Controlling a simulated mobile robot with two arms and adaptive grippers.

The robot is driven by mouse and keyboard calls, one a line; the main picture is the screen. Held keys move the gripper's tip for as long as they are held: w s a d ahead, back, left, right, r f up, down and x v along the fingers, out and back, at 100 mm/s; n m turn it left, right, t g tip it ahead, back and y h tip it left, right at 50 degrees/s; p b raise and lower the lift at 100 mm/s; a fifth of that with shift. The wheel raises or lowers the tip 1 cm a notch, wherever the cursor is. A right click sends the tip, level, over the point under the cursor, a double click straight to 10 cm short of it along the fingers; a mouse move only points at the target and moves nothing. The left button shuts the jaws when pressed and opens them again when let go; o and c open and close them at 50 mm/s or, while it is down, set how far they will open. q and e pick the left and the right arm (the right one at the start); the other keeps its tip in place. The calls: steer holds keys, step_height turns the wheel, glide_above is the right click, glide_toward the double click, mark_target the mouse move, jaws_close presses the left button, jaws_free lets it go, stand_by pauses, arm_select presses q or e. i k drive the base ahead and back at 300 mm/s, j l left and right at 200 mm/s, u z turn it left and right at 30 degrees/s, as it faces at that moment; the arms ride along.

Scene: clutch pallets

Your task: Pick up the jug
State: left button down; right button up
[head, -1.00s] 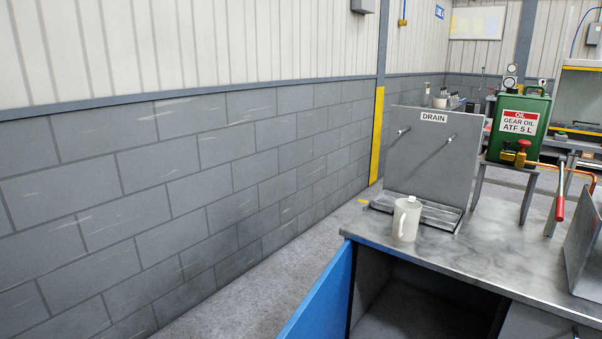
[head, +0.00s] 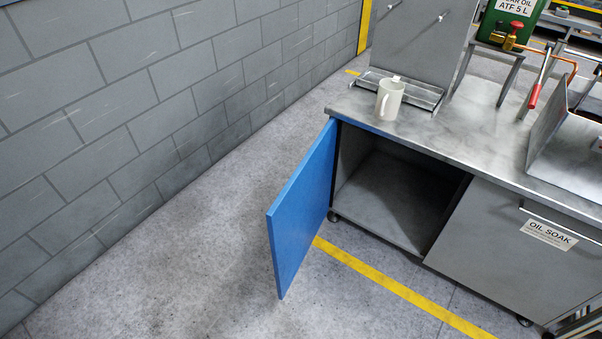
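A pale cream jug (head: 389,99) stands upright on the metal worktop (head: 440,140), near its left end. Neither of my grippers shows in the head view.
A blue cabinet door (head: 303,210) hangs open into the floor space left of the bench; the compartment behind looks empty. A drawer marked OIL SOAK (head: 520,240) is at right. A green oil can (head: 515,20) and red-handled lever (head: 535,95) stand behind. Floor at left is clear.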

mark_target(387, 102)
steer(key=j+z, duration=0.1)
steer(key=z, duration=0.25)
steer(key=i+j+z, duration=0.1)
steer(key=z, duration=0.25)
steer(key=j+z, duration=0.2)
steer(key=z, duration=0.15)
steer(key=i+j+z, duration=0.1)
steer(key=j+z, duration=0.25)
steer(key=j, duration=1.05)
steer(key=j+z, duration=0.35)
steer(key=j, duration=1.05)
